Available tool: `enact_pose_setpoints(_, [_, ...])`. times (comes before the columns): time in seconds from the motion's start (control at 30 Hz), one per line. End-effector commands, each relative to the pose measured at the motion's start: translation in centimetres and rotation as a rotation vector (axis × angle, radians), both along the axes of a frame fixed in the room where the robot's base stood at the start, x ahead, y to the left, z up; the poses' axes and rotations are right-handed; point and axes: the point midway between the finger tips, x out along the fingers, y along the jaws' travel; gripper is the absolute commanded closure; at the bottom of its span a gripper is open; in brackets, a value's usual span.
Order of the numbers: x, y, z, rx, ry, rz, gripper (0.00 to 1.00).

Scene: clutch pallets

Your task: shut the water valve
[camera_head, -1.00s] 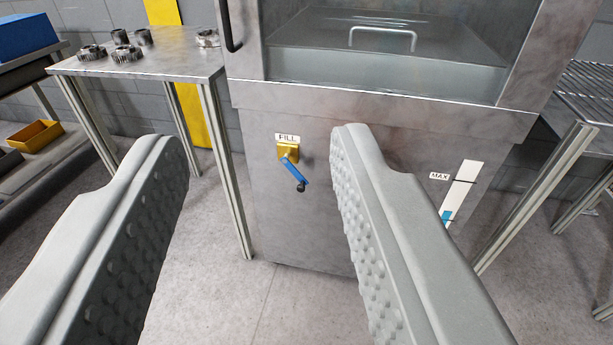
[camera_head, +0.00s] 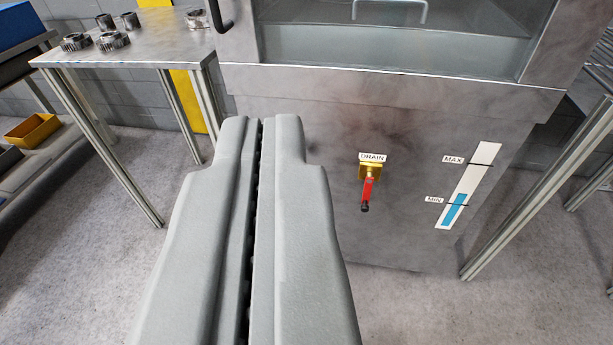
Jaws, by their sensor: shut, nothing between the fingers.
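My gripper (camera_head: 260,122) is shut and empty. Its two grey fingers reach up the middle of the view toward the steel tank cabinet's front (camera_head: 400,120). A brass valve (camera_head: 369,171) labelled DRAIN (camera_head: 373,157) shows to the right of the fingers. Its red lever (camera_head: 368,189) points down with a black tip. The FILL valve with the blue lever, seen in the earlier view, is now hidden, apparently behind my fingers. I cannot tell whether the fingers touch it.
A level gauge (camera_head: 484,165) shows blue (camera_head: 454,210) around its MIN mark, well below MAX. A steel bench (camera_head: 150,45) with several gears stands at the left. A yellow bin (camera_head: 32,130) lies further left. The floor (camera_head: 90,260) between is clear.

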Motion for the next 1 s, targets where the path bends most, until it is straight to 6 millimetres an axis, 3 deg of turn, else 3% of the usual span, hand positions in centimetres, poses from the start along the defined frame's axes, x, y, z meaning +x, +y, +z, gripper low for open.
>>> enact_pose_setpoints(0.1, [3.6,-0.6,-1.5,0.029,0.042,-0.018,1.00])
enact_pose_setpoints(0.47, [13.3,-2.3,-6.9,0.128,0.148,-0.058,1.00])
enact_pose_setpoints(0.77, [20.7,-3.7,-13.3,0.220,0.246,-0.081,1.00])
enact_pose_setpoints(1.0, [25.9,-4.8,-19.6,0.300,0.331,-0.095,1.00])
